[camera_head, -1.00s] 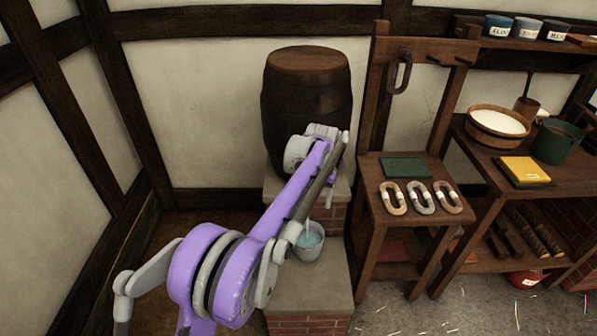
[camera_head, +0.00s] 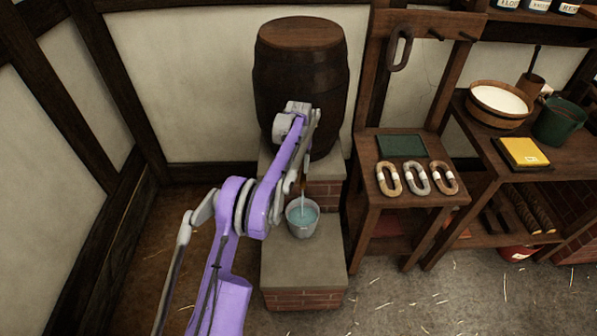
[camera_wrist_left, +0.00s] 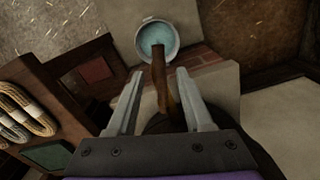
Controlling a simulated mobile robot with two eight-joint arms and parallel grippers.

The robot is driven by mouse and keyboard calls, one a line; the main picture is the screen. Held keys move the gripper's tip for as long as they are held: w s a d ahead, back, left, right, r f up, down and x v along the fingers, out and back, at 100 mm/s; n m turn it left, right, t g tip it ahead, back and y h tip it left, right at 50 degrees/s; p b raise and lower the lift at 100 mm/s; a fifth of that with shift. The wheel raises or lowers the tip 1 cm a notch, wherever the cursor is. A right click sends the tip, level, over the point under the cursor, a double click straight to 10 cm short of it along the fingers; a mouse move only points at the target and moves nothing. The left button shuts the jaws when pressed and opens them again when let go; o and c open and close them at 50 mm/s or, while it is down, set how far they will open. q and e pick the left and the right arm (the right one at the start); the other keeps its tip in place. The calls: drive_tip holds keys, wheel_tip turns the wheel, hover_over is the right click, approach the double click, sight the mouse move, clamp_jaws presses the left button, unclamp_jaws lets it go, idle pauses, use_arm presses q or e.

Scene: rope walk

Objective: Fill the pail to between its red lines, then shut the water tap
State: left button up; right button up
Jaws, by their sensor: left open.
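A pail (camera_head: 303,231) stands upright on a stone-topped brick step, in front of the dark barrel (camera_head: 300,75). Pale blue water (camera_head: 301,214) shows inside it, and a thin stream falls into it. I cannot make out the red lines. My left gripper (camera_head: 311,122) is at the barrel's lower front, above the pail; my arm hides most of the tap. In the left wrist view my gripper (camera_wrist_left: 160,75) is open, with the brown tap spout (camera_wrist_left: 160,82) between its fingers, apparently ungripped. The pail's rim (camera_wrist_left: 140,45) lies beyond the spout. My right gripper is out of view.
The brick step (camera_head: 302,262) has bare stone in front of the pail. To the right, a wooden stand (camera_head: 368,185) holds several rope coils and a green mat (camera_head: 401,146). A bench farther right carries a wooden tub (camera_head: 478,107), a yellow block (camera_head: 523,153) and a green bucket (camera_head: 560,124).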

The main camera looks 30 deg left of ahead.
sight(300, 173)
use_arm(q)
drive_tip(key=shift+f, duration=1.5)
drive_tip(key=shift+c, duration=0.3)
clamp_jaws()
